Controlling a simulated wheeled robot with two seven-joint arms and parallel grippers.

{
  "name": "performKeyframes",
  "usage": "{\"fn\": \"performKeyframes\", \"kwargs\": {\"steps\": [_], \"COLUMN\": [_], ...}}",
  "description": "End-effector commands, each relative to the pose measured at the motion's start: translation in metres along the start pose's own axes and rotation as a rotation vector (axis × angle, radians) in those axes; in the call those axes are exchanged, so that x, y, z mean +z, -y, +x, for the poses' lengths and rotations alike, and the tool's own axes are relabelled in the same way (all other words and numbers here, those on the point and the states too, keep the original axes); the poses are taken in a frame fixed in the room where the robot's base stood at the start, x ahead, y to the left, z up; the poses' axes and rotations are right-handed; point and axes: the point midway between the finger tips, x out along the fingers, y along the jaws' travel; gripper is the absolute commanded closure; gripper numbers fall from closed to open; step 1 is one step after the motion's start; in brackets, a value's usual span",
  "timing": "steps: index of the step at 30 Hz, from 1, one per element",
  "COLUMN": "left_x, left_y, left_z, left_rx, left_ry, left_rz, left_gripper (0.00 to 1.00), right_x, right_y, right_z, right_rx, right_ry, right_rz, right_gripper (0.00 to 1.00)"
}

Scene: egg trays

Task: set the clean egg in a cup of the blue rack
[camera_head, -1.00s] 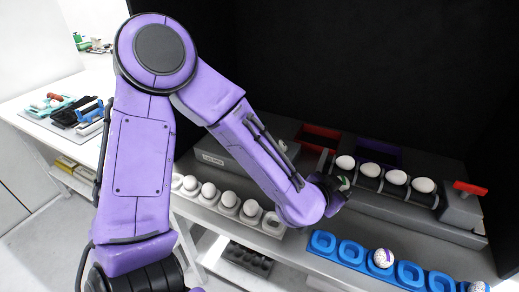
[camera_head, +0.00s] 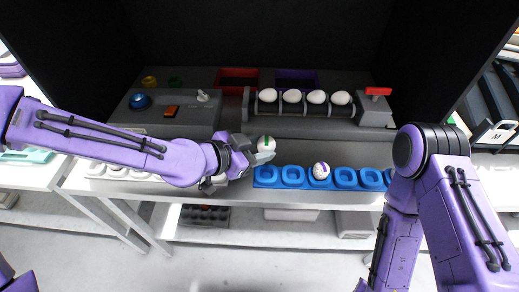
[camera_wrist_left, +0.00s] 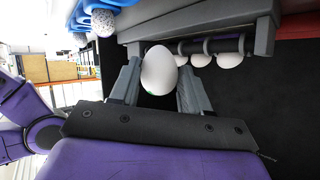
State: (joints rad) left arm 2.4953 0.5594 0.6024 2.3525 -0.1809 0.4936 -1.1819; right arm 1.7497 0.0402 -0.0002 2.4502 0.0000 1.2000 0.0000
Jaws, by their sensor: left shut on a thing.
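My left gripper (camera_head: 258,155) is shut on a white egg (camera_head: 266,143) with a small green mark. In the left wrist view the egg (camera_wrist_left: 158,70) sits between the two fingers (camera_wrist_left: 156,84), its green mark at the lower side. In the head view the egg appears just beyond the left end of the blue rack (camera_head: 307,184); its height over it is hard to tell. A speckled egg (camera_head: 321,170) with a purple band sits in the rack's third cup from the left. The cups to its left look empty. My right arm hides the rack's right end; its gripper is out of view.
Several white eggs (camera_head: 292,96) lie on a roller unit (camera_head: 300,110) behind the rack. Red (camera_head: 238,76) and purple (camera_head: 297,76) bins stand at the back.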

Motion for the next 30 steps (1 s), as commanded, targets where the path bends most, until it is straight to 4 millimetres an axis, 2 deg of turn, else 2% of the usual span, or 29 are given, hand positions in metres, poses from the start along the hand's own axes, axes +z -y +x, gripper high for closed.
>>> {"fn": "performKeyframes", "kwargs": {"steps": [5,19,30], "left_x": [0.003,0.061,0.065], "left_y": [-0.008,-0.019,-0.019], "left_z": [0.004,0.035,0.037], "left_rx": [0.031,0.027,0.027], "left_ry": [-0.01,-0.009,-0.009], "left_rz": [0.023,0.021,0.02], "left_gripper": [0.62,0.62,0.62], "right_x": [0.003,0.025,0.026], "right_y": [0.001,0.006,0.006], "right_z": [0.007,0.062,0.064], "right_rx": [0.0,0.0,-0.001], "right_ry": [0.0,0.0,0.0], "right_rz": [0.0,0.0,0.0], "right_gripper": [1.0,1.0,1.0]}}
